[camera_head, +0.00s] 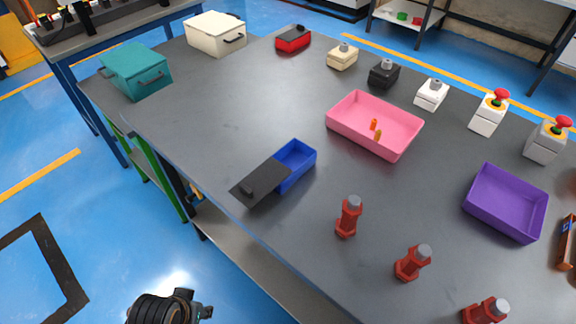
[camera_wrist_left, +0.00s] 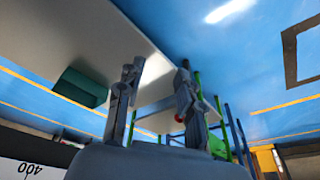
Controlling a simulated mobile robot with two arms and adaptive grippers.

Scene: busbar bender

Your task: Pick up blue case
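The blue case (camera_head: 297,167) is an open blue box on the dark grey table, left of its middle and near its front-left edge. Its black lid (camera_head: 261,183) is slid off toward that edge and seems to overhang it slightly. In the left wrist view my left gripper (camera_wrist_left: 157,88) has its two fingers apart with nothing held between them. The blue case does not show in that view. In the head view a black part of my arm (camera_head: 165,308) shows low at the bottom, off the table and apart from the case. My right gripper is not in view.
A pink tray (camera_head: 345,123) and a purple tray (camera_head: 481,215) stand to the right. A teal case (camera_head: 137,73) and a cream case (camera_head: 215,34) are at the back left. The table (camera_head: 225,120) is clear behind the blue case.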

